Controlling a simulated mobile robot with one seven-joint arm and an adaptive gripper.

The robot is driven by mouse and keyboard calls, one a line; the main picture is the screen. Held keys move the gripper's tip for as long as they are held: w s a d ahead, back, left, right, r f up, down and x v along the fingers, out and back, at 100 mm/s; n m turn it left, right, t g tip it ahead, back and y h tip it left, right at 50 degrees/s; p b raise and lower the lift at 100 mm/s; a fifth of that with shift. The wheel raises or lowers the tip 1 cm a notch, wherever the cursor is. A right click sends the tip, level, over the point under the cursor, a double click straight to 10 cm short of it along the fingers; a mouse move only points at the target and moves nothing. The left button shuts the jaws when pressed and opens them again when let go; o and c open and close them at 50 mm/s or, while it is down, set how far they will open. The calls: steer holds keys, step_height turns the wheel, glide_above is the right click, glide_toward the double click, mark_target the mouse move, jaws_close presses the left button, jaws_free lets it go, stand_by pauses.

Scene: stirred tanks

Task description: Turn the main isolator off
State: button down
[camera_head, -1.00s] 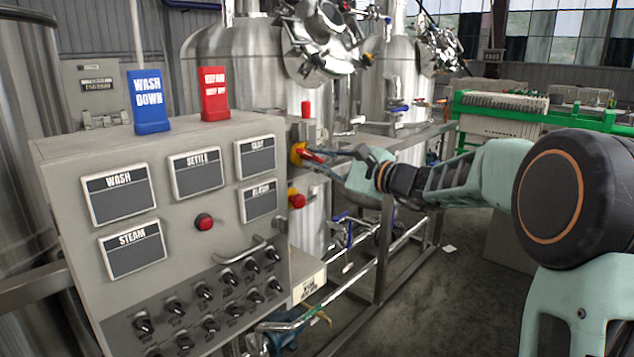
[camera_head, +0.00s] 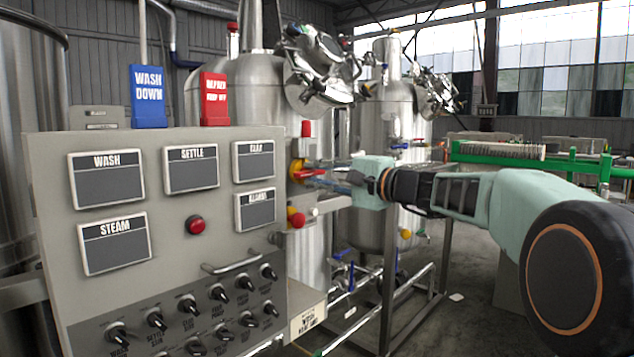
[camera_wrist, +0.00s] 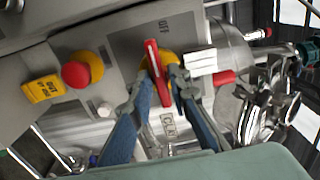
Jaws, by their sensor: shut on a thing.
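The main isolator (camera_head: 297,171) is a red handle on a yellow round base, on the right side of the grey control cabinet. In the wrist view the red handle (camera_wrist: 153,62) stands nearly upright in the picture, its upper end toward a printed OFF mark (camera_wrist: 163,25). My gripper (camera_wrist: 163,82) is shut on the handle, one finger on each side. In the head view my gripper (camera_head: 330,182) reaches the handle from the right. The fingers hide part of the yellow base.
A red mushroom button (camera_wrist: 82,70) on a yellow base sits close to the isolator; it also shows in the head view (camera_head: 296,217). The cabinet (camera_head: 50,200) carries labels, a red button and several black knobs. Steel tanks (camera_head: 262,90) stand behind.

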stand_by(0.3)
steer(key=c, duration=2)
jaws_free()
steer(key=v, duration=1.2)
steer(key=shift+s, duration=0.1)
